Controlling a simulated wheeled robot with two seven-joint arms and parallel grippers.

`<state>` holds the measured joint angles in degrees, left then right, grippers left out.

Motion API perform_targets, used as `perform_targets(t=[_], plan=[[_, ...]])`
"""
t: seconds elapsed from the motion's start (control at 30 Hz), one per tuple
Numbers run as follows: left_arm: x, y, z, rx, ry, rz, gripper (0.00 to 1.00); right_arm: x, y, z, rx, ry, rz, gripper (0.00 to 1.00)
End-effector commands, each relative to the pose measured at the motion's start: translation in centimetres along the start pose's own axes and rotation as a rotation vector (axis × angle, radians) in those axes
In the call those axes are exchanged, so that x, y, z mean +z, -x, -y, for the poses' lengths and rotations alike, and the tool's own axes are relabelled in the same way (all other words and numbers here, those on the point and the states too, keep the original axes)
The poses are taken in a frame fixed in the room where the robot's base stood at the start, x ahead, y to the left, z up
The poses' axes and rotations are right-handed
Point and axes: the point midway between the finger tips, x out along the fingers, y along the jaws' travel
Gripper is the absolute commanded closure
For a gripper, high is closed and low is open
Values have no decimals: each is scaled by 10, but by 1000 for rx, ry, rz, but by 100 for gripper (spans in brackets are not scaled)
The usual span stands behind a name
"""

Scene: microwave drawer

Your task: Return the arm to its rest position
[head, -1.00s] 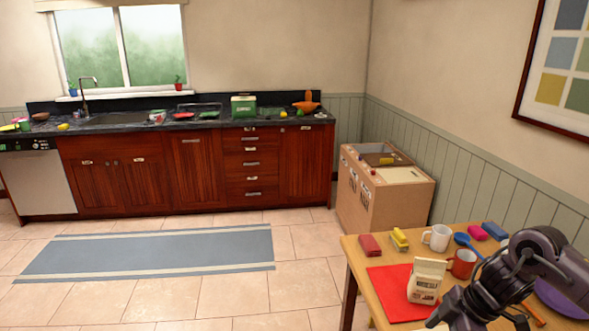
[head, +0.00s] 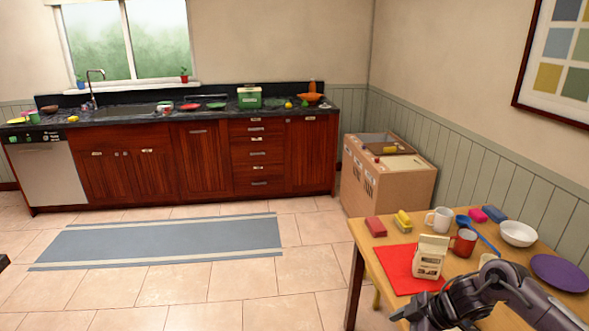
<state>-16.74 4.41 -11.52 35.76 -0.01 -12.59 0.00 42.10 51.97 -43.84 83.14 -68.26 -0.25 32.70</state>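My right arm (head: 490,285) reaches in at the lower right, bent over the near part of the wooden table. Its wrist end (head: 430,311) is at the bottom edge, below the beige carton. The fingers cannot be made out, and I cannot see whether they hold anything. At the far left edge a small dark piece (head: 3,262) shows, perhaps part of my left arm; no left gripper is visible.
The wooden table (head: 362,240) carries a red mat (head: 392,262), a beige carton (head: 430,257), a white mug (head: 438,220), a red mug (head: 464,243), a white bowl (head: 518,233) and a purple plate (head: 560,273). Open floor with a blue rug (head: 165,240) lies left.

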Motion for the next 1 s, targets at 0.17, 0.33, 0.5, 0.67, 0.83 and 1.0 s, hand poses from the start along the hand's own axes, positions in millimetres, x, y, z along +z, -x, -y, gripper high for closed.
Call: perform_targets(t=[0.17, 0.33, 0.5, 0.67, 0.83, 1.0], plan=[[2, 0, 0, 0, -1, 3, 64, 15, -70, -3, 62, -105, -103, 24], [11, 0, 0, 0, -1, 15, 64, 75, -160, 16, 178, -313, -147, 24], [11, 0, 0, 0, -1, 15, 64, 164, -231, 77, 280, -531, -69, 24], [11, 0, 0, -1, -1, 15, 64, 242, -272, 162, 331, -694, 66, 24], [11, 0, 1, -1, 0, 15, 64, 311, -294, 269, 349, -833, 238, 24], [10, 0, 1, -2, 0, 14, 64, 355, -297, 368, 342, -926, 395, 24]])
